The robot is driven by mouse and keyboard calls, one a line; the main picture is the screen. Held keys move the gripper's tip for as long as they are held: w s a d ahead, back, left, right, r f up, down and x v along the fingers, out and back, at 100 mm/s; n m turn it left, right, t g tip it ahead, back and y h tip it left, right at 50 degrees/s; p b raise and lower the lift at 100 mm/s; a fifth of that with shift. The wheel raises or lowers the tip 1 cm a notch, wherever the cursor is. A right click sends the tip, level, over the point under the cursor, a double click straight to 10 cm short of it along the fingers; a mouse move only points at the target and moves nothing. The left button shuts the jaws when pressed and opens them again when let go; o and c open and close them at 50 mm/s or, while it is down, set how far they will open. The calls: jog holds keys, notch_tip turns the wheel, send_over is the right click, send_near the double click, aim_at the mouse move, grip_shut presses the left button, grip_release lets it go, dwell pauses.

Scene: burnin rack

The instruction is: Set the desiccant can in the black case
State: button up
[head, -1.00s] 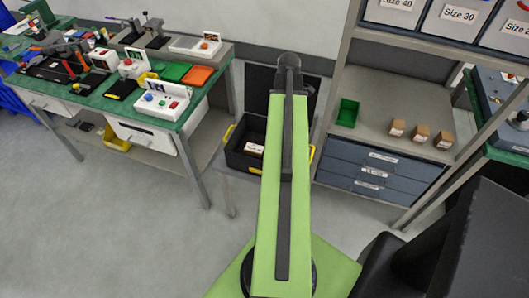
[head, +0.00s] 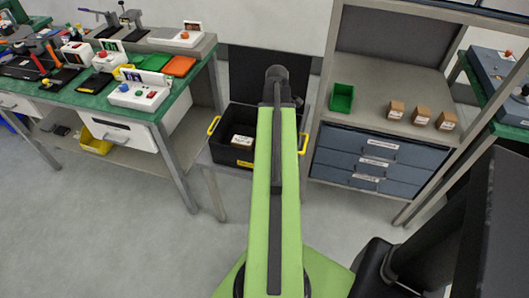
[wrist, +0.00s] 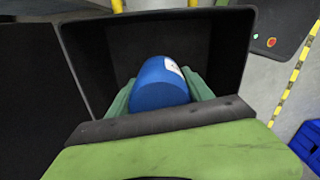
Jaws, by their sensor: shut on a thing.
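A blue can (wrist: 160,84) with a pale label is held between the green fingers of my gripper (wrist: 158,92) in the wrist view. Behind the can in that view is the dark open interior of the black case (wrist: 82,62). I cannot tell how high the can is above its floor. In the head view the black case (head: 226,150), with yellow handles, stands open on a low grey stand, partly behind my arm. My arm hides the gripper and the can there.
To the right a shelf holds a green bin (head: 342,97) and several cartons, above blue-grey drawers (head: 375,160). A green-topped bench (head: 165,105) is left. Floor between is clear.

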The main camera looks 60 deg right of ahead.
notch_tip(320, 180, down, 10)
jog(key=b, duration=0.8)
jog(key=shift+r, duration=0.45)
jog(key=shift+f, duration=0.2)
jog(key=o, duration=1.6)
jog(key=shift+r, duration=0.1)
notch_tip(320, 180, up, 12)
jog(key=p, duration=1.2)
jog(key=shift+r, duration=0.25)
jog(key=shift+f, duration=0.15)
